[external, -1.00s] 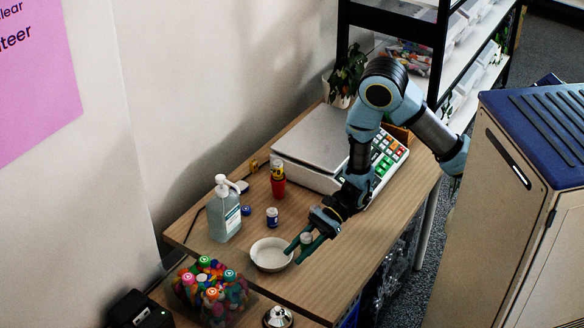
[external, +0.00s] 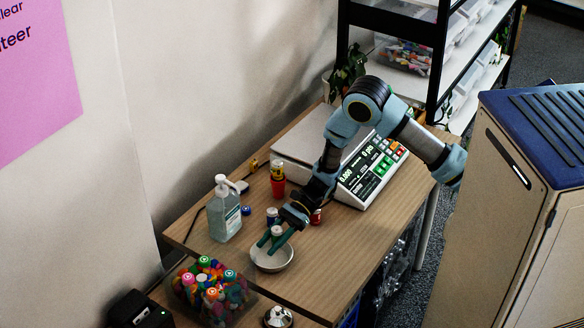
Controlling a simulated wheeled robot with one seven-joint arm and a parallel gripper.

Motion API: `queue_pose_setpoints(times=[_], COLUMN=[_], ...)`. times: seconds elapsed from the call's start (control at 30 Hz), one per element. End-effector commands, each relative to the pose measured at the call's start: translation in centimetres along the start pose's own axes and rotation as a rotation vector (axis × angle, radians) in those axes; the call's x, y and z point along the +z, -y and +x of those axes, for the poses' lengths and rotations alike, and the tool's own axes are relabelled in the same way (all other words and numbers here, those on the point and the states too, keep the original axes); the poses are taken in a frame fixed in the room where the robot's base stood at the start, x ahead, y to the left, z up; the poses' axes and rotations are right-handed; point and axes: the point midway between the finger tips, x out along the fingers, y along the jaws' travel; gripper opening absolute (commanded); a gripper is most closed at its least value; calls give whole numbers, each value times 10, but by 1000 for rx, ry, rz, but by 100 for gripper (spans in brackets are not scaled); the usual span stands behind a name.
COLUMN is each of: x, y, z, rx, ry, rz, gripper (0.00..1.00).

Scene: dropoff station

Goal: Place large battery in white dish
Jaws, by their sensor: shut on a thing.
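The white dish (external: 284,264) sits on the wooden table near its front left part. My gripper (external: 271,241) is above the dish with its teal fingers pointing down into it. It is shut on a small cylinder with a pale top, which looks like the large battery (external: 277,231). The fingers partly hide the battery, and I cannot tell whether its lower end touches the dish.
A blue-and-white cylinder (external: 272,213) and a red one (external: 316,217) stand close to my gripper. A red cup (external: 278,188), a sanitizer bottle (external: 224,215), a scale (external: 361,175) and a bin of colourful markers (external: 211,290) are around. The table's right front is clear.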

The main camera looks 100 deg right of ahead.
Motion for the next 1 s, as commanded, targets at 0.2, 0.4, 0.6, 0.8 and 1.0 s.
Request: queue_pose_setpoints(times=[0.2, 0.4, 0.6, 0.8, 1.0], x=[-21, -22, -27, -32, -33], y=[0, 0, 0, 0, 0], z=[9, 9, 11, 13, 14], rx=[1, 0, 0, -1, 0], ry=[0, 1, 1, 1, 0], rz=[0, -1, 0, 0, 0], gripper=[0, 0, 0, 0, 50])
